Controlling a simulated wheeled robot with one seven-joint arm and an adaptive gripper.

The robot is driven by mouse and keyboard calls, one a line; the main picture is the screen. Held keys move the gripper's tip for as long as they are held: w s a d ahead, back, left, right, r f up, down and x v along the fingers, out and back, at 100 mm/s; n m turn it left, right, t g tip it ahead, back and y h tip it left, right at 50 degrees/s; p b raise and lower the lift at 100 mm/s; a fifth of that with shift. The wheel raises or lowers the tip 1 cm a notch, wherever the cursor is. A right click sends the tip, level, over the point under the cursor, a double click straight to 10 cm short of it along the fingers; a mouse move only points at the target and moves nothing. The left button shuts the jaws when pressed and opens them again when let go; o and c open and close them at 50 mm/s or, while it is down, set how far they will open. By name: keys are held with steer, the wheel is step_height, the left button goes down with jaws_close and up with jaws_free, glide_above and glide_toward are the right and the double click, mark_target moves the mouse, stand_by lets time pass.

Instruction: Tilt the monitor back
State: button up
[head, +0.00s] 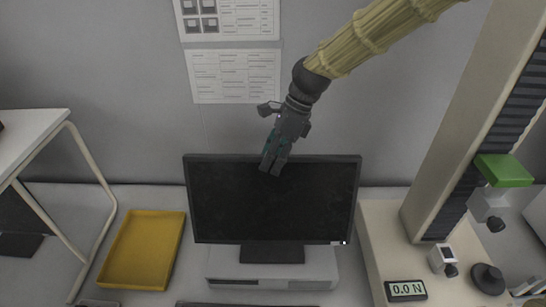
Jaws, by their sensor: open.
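The monitor (273,205) is a wide black screen in the middle of the head view, facing me. Its dark stand (272,252) rests on a light grey box (320,270). My gripper (271,168) comes down from the upper right, its fingertips overlapping the monitor's top edge left of centre. I cannot tell whether the fingers touch the screen. The fingers look close together in this view, and nothing shows held between them. The monitor's back is hidden.
A yellow tray (113,262) lies left of the monitor. A white-topped table (30,135) stands at far left. A test stand (455,140) with a green block (504,170) and a display reading 0.0 N (408,290) stands at right. Paper sheets (235,77) hang on the wall behind.

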steer(key=v, duration=1.2)
